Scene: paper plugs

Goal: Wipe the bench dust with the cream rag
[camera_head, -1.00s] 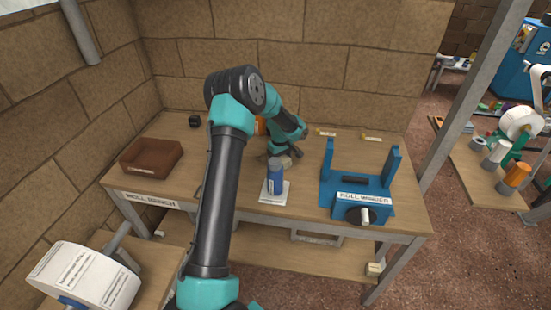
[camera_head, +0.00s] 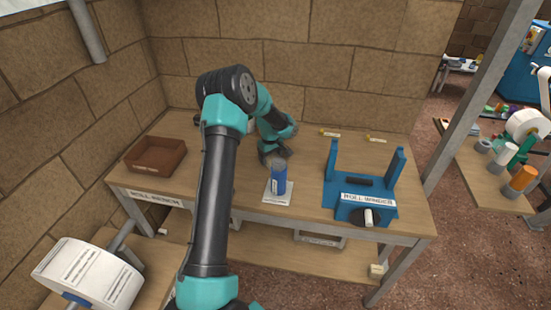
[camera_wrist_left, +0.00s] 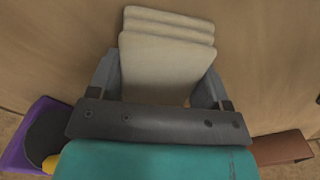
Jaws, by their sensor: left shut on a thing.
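The cream rag (camera_wrist_left: 165,65) is a folded stack of layers in the left wrist view. It lies between the two fingers of my left gripper, which is shut on it. The rag is hardly visible there. I cannot tell whether it touches the bench top. No dust can be made out on the bench in either view. My right gripper is not in view.
A purple object (camera_wrist_left: 18,140) shows in the wrist view. Bench is clear between bottle and winder.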

